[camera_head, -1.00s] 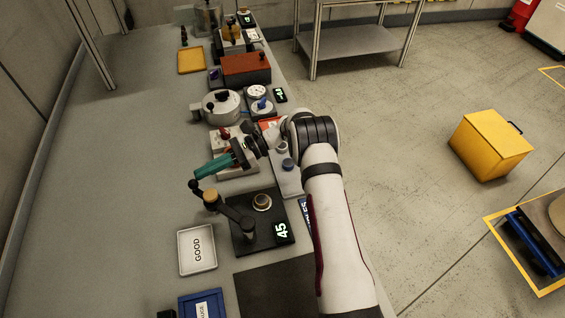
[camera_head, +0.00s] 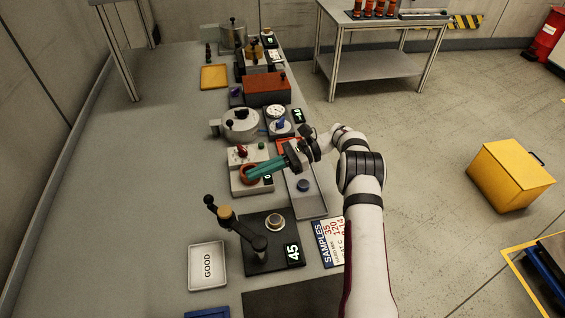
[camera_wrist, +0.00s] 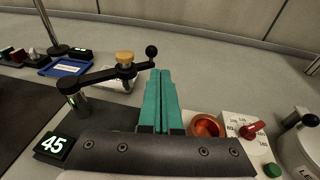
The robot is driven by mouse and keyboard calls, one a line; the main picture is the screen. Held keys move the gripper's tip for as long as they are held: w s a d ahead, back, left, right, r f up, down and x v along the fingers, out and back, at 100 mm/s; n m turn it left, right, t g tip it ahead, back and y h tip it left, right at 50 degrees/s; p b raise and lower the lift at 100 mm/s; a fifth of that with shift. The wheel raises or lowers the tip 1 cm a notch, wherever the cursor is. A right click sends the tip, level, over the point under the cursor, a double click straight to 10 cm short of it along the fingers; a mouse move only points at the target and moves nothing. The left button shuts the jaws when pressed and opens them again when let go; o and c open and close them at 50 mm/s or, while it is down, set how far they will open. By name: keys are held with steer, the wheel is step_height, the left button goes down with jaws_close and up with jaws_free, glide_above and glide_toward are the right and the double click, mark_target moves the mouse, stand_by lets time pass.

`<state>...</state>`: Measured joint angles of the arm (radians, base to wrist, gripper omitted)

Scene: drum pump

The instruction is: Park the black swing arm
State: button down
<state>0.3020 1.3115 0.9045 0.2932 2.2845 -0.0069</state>
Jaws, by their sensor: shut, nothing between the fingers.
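The black swing arm (camera_head: 240,228) is pivoted on a post on a black base (camera_head: 284,256) whose display reads 45. It reaches out over the base's left edge toward the back left, with a brass-coloured cap and a black ball knob at its outer end. In the wrist view the swing arm (camera_wrist: 100,76) lies left of my fingers, its ball knob close to the fingertips in the picture. My gripper (camera_head: 249,173) has teal fingers, shut and empty, behind and to the right of the knob and apart from it. The fingers (camera_wrist: 158,74) lie together in the wrist view.
A white GOOD tray (camera_head: 208,281) lies left of the base. A unit with a red knob and an orange ring (camera_head: 248,176) stands beneath my fingers. A SAMPLES card (camera_head: 331,243) lies to the right of the base. The bench on the left is clear.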

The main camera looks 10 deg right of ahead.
steer(key=v, duration=0.6)
steer(key=shift+d, duration=0.1)
steer(key=s+a+r+n+h, duration=0.2)
steer(key=s+a+r+h, duration=0.15)
steer(key=s+r, duration=0.25)
steer(key=s+a+r+n+h, duration=0.2)
steer(key=s+r+n+h, duration=0.15)
steer(key=s+r, duration=0.3)
steer(key=s+d+f+n+t+h, duration=0.1)
steer(key=s+f+n+h, duration=0.1)
steer(key=s, duration=0.9)
steer(key=s+f+n+t+h, duration=0.1)
steer(key=s+f+n+h, duration=0.1)
steer(key=s, duration=1)
steer(key=n+h, duration=0.1)
steer(key=h, duration=0.1)
steer(key=shift+s+d+t+h, duration=0.25)
steer(key=shift+d+t+h, duration=0.05)
steer(key=shift+d+h, duration=0.1)
